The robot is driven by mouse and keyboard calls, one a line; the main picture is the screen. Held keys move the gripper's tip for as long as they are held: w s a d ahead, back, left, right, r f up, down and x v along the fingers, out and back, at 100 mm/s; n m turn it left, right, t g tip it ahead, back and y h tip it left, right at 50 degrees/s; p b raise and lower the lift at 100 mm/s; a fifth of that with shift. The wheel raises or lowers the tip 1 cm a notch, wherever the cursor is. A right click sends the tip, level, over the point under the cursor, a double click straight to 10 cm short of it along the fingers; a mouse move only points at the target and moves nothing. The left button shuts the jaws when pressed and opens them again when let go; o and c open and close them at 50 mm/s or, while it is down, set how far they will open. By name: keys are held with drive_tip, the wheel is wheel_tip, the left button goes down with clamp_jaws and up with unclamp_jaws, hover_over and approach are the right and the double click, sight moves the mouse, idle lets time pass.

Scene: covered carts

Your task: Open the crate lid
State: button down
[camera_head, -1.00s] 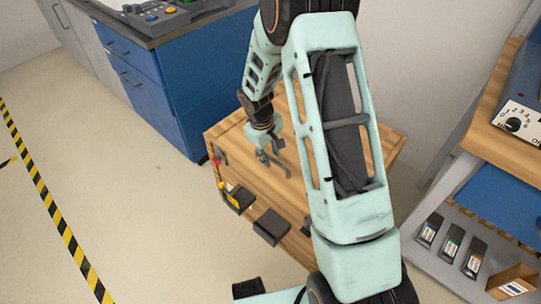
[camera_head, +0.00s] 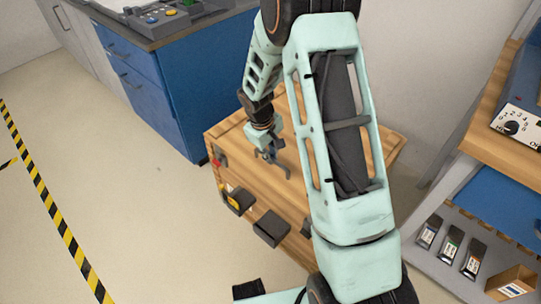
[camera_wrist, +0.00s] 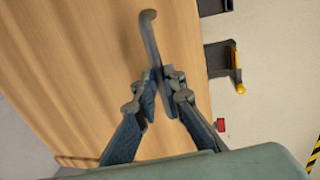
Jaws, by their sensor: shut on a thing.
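The wooden crate (camera_head: 292,240) stands on the floor in the middle of the head view. Its flat wooden lid (camera_head: 228,136) looks closed. A grey curved handle (camera_wrist: 149,34) rises from the lid in the wrist view. My gripper (camera_head: 272,157) is over the lid's top. In the wrist view my gripper (camera_wrist: 159,85) is shut on the handle's near part, and the curved far end sticks out beyond the fingertips. My arm hides much of the lid's right side in the head view.
Dark fittings (camera_head: 271,228), a yellow piece (camera_head: 232,201) and a red piece (camera_head: 217,160) are on the crate's front. A blue cabinet (camera_head: 185,105) stands behind left, and a workbench with shelf (camera_head: 480,215) stands at right. The floor at left is free.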

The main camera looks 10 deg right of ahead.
drive_tip(key=w+d+r+y+p, duration=0.15)
drive_tip(key=d+r+p, duration=0.25)
drive_tip(key=r+p, duration=0.5)
drive_tip(key=w+d+r+h+p, duration=0.1)
drive_tip(key=w+d+r+p, duration=0.2)
drive_tip(key=r+p, duration=0.65)
drive_tip(key=w+d+r+p, duration=0.5)
drive_tip(key=w+d+r, duration=0.1)
drive_tip(key=d+r, duration=0.2)
drive_tip(key=w+d+r+p, duration=0.5)
drive_tip(key=d+r, duration=0.4)
drive_tip(key=shift+w+g, duration=0.3)
drive_tip(key=shift+w, duration=0.05)
drive_tip(key=shift+d+y, duration=0.1)
drive_tip(key=shift+y, duration=0.15)
drive_tip(key=c, duration=2.3)
unclamp_jaws()
drive_tip(key=shift+f, duration=0.1)
drive_tip(key=shift+o, duration=1.4)
drive_tip(key=shift+w+d+f+p, duration=0.2)
drive_tip(key=shift+w+f+p, duration=0.1)
drive_tip(key=shift+w+f, duration=0.05)
drive_tip(key=shift+a+r, duration=0.1)
drive_tip(key=shift+r, duration=0.1)
